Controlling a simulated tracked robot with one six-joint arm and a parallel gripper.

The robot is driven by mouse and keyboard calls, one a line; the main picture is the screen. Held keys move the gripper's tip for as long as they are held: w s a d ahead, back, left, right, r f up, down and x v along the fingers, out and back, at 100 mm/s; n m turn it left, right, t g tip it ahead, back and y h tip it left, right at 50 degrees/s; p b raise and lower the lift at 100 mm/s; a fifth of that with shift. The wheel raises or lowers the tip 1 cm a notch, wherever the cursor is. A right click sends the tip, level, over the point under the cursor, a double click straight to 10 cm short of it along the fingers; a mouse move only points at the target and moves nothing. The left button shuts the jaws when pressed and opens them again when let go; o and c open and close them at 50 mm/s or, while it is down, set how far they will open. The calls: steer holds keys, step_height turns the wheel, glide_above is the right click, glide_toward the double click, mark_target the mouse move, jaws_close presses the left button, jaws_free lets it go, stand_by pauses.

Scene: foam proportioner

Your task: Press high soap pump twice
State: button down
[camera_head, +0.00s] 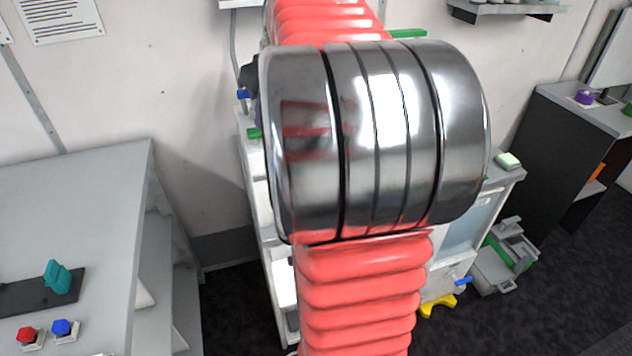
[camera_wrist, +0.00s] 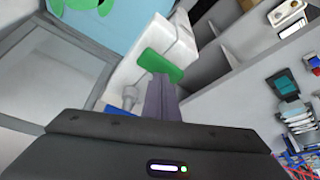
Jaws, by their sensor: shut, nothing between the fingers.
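In the wrist view my gripper (camera_wrist: 161,80) is shut, its slim grey-purple fingers together and empty. A green bar-shaped part (camera_wrist: 162,65) lies at the fingertips, in front of white block-like containers (camera_wrist: 150,48). I cannot tell whether the fingers touch it, or whether it is the high soap pump's head. In the head view a green bar (camera_head: 408,33) shows behind my arm at the upper right, and a smaller green part (camera_head: 254,133) shows at its left. My arm covers most of the white unit there, and I cannot make out my gripper in that view.
A grey bench (camera_head: 75,190) with a teal handle (camera_head: 57,278), a red button (camera_head: 27,338) and a blue button (camera_head: 65,329) stands at the left. A dark cabinet (camera_head: 545,150) stands at the right. A yellow part (camera_head: 438,306) lies low near the white unit.

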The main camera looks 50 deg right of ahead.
steer(key=shift+f, duration=0.5)
steer(key=shift+r, duration=1.7)
steer(key=shift+r, duration=0.1)
step_height(320, 180, up, 6)
steer(key=shift+f, duration=0.1)
stand_by(0.5)
steer(key=shift+a, duration=0.1)
stand_by(0.4)
